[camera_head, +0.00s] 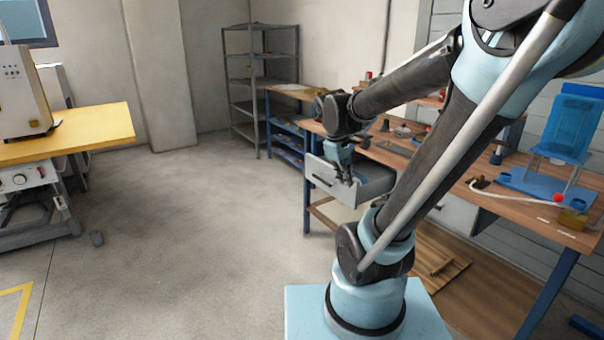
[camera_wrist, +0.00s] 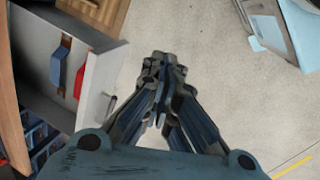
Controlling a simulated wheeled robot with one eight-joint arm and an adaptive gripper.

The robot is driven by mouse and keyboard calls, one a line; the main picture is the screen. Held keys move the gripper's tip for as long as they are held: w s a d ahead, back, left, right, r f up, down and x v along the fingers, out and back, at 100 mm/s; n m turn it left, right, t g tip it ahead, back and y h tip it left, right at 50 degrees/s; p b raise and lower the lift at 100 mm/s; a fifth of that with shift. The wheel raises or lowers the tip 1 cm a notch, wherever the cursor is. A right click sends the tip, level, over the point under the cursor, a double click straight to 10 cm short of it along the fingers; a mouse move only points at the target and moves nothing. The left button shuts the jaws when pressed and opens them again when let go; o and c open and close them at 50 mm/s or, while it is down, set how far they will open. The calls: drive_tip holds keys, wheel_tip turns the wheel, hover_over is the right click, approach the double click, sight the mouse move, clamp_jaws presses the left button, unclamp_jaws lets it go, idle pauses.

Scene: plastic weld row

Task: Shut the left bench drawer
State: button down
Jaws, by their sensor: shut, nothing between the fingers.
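The left bench drawer (camera_head: 325,182) is pulled out from under the wooden bench, with its pale grey front facing left and a dark handle on it. In the wrist view the open drawer's front (camera_wrist: 101,83) is at the left, and a blue item (camera_wrist: 59,66) and a red item (camera_wrist: 81,81) show at its inside. My gripper (camera_head: 347,178) points down by the drawer front. In the wrist view my gripper (camera_wrist: 163,88) is shut and empty, over the floor on the outer side of the front. Whether it touches the drawer is unclear.
The bench top (camera_head: 455,165) holds tools and a blue stand (camera_head: 572,125). A wooden pallet (camera_head: 437,258) lies under the bench. A grey shelf rack (camera_head: 262,85) stands behind. A yellow-topped table (camera_head: 80,132) is at the left. The floor between is clear.

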drive_tip(key=w+a+f+n+t+h, duration=0.1)
drive_tip(key=w+a+n, duration=0.3)
drive_tip(key=w, duration=0.4)
drive_tip(key=w+a+n+h, duration=0.2)
drive_tip(key=w+a+n, duration=0.25)
drive_tip(key=w, duration=0.25)
drive_tip(key=w+a+f+n+t+h, duration=0.1)
drive_tip(key=w+a+n, duration=0.2)
drive_tip(key=w+a, duration=0.35)
drive_tip(key=w+a+f+n+h, duration=0.1)
drive_tip(key=w+a+f+n, duration=0.3)
drive_tip(key=w+a, duration=0.25)
approach(309, 176)
wheel_tip(309, 176, down, 3)
drive_tip(key=d, duration=0.1)
drive_tip(key=w+d, duration=0.1)
drive_tip(key=shift+d+f+t, duration=0.15)
drive_tip(key=shift+d+t, duration=0.15)
drive_tip(key=shift+t, duration=0.1)
drive_tip(key=shift+w, duration=0.1)
